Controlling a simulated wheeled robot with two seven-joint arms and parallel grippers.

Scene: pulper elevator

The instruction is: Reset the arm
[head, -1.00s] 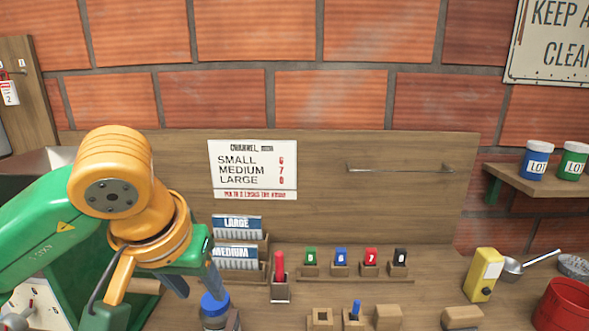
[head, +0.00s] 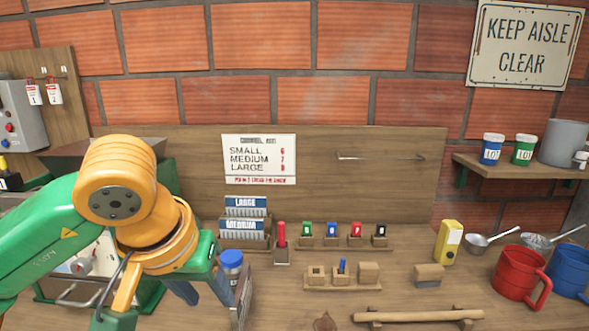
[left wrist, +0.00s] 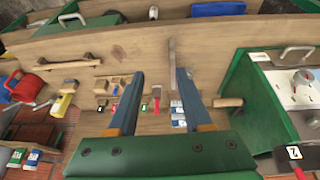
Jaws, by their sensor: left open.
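My left arm, orange and green, comes in from the left in the head view. Its gripper (head: 207,291) points down over the left part of the bench, beside a blue-lidded jar (head: 231,262); I cannot tell whether they touch. In the left wrist view the two blue-grey fingers of the left gripper (left wrist: 160,74) stand wide apart. Nothing is held between them. A red upright piece (left wrist: 156,97) and the blue-and-white card stacks (left wrist: 178,112) show beyond the gap. My right gripper is in neither view.
Small coloured number blocks (head: 330,230) stand along the back of the bench. A yellow box (head: 447,241), ladles (head: 488,240) and a red mug (head: 519,273) are at the right. A green machine (left wrist: 250,95) is near the left gripper. A wooden-handled bar (head: 418,316) lies in front.

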